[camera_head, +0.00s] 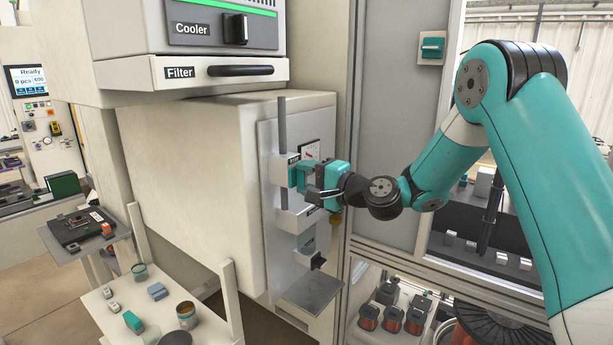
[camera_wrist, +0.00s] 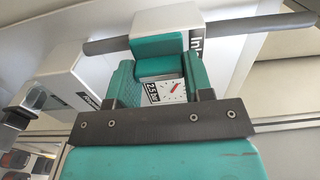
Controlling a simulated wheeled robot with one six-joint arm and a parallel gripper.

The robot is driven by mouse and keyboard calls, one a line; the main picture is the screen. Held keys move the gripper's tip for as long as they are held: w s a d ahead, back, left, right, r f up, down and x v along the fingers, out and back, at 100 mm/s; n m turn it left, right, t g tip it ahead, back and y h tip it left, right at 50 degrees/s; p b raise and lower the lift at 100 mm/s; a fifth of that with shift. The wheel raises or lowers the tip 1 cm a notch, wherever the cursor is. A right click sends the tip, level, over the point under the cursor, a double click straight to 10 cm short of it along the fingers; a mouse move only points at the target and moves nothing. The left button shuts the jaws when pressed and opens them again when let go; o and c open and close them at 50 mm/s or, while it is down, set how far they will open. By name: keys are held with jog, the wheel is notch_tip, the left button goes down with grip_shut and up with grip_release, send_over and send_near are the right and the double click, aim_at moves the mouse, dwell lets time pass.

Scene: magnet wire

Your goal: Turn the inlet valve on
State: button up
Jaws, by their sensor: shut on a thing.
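The inlet valve is a white block on a grey pipe, its label starting "Inl" partly hidden; it shows in the head view (camera_head: 285,160) and at the top of the wrist view (camera_wrist: 165,19). Its teal handle (camera_wrist: 160,48) stands out from the block. My gripper (camera_wrist: 160,78) is shut on this handle, one teal finger on each side. In the head view my gripper (camera_head: 304,177) reaches the valve from the right and hides most of the handle. A gauge (camera_wrist: 170,91) with a red needle, marked 2.5 bar, shows between the fingers.
A grey shelf (camera_head: 312,292) juts out lower down. The Filter drawer (camera_head: 205,72) overhangs above left. A glazed frame stands right, behind my arm.

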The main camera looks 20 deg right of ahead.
dwell(0.4)
jog(key=o, duration=0.9)
jog(key=shift+d, duration=0.1)
jog(key=b+v, duration=0.7)
jog(key=v, duration=1)
jog(key=shift+s+b, duration=0.15)
jog(key=shift+b, duration=0.2)
